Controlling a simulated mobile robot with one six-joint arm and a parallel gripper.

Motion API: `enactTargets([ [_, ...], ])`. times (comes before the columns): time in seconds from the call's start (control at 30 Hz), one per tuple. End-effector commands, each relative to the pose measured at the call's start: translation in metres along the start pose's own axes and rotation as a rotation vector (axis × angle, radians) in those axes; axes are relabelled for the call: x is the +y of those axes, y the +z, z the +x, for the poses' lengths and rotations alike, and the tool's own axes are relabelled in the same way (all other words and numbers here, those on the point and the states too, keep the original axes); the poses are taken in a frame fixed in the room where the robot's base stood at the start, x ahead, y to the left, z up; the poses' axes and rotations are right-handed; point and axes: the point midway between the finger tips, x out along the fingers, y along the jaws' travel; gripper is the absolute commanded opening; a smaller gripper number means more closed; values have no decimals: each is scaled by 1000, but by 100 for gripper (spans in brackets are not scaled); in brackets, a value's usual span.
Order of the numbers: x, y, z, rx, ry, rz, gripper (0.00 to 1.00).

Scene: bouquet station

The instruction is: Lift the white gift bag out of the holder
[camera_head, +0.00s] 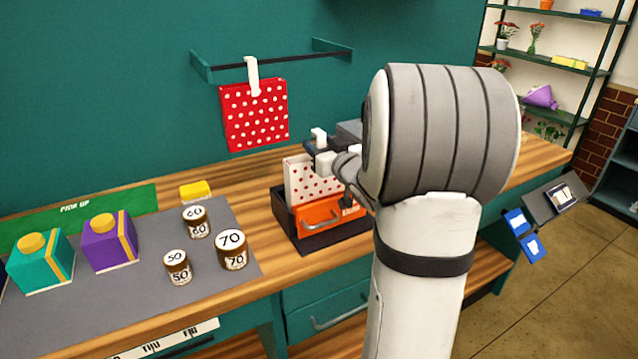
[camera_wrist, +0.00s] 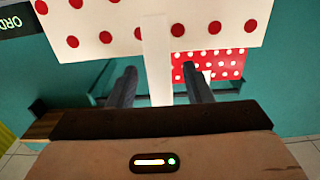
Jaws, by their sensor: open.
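The white gift bag (camera_head: 305,180) with red dots stands in the dark holder (camera_head: 283,212) on the wooden counter. It also fills the top of the wrist view (camera_wrist: 95,22). Its white handle strip (camera_wrist: 157,65) runs down between my fingers in that view. My gripper (camera_head: 328,153) is at the top of the bag. In the wrist view my gripper (camera_wrist: 160,88) is open, with a finger on each side of the strip and a gap to both. My arm hides the right part of the holder.
An orange piece (camera_head: 325,215) with a grey handle sits in front of the white bag. A red dotted bag (camera_head: 255,115) hangs from the wall rail (camera_head: 300,60). Jars (camera_head: 231,250) and gift boxes (camera_head: 110,242) stand on the grey mat (camera_head: 130,295) to the left.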

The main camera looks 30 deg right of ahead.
Motion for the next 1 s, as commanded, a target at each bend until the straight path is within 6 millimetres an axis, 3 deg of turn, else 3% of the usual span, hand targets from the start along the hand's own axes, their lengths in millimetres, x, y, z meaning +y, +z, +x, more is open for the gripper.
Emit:
enactTargets([
  [0.13,0,-1,17,-1,0,0,45],
  [0.4,0,0,20,-1,1,-1,45],
  [0.9,0,0,19,0,1,-1,5],
  [1.0,0,0,19,0,1,0,0],
])
